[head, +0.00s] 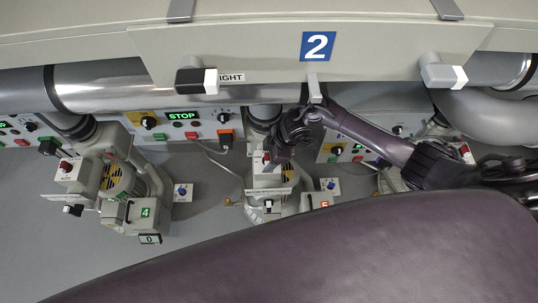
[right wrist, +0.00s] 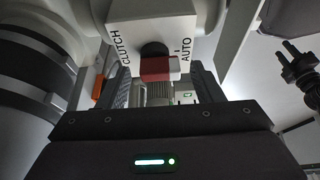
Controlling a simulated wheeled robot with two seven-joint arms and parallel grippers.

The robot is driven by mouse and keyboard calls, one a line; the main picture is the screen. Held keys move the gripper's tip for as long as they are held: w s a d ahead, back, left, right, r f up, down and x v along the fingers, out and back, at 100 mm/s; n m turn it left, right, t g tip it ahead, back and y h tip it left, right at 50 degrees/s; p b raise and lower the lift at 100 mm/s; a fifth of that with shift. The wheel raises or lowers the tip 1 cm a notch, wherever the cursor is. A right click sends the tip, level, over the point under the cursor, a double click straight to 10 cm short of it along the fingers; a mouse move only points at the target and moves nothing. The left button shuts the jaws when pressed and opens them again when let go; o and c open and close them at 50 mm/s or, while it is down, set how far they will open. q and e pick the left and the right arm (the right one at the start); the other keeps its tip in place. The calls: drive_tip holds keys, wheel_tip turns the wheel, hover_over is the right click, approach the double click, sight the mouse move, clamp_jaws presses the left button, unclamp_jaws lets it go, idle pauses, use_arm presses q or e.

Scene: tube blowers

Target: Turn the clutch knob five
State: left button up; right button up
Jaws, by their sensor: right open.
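The clutch knob (right wrist: 157,66), red and black, sits on a white box (right wrist: 125,30) between the words CLUTCH and AUTO in the right wrist view. My right gripper (right wrist: 163,85) is open, with one finger on each side of the knob; I cannot tell whether either finger touches it. In the head view the right gripper (head: 275,155) is over the white box of the middle blower (head: 257,197), beside a red 5 label (head: 324,204), and largely covers the knob. My left gripper is not in the head view.
Blower 4 (head: 125,207) stands at the left with its own red knob (head: 65,167). A panel with a green STOP display (head: 183,116) is behind. A hood marked 2 (head: 318,46) and a silver pipe (head: 150,92) run above. Grey floor (head: 210,185) lies between the blowers.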

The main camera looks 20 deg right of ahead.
drive_tip(key=c, duration=0.7)
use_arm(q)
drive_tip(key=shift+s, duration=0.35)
use_arm(e)
drive_tip(key=c, duration=0.3)
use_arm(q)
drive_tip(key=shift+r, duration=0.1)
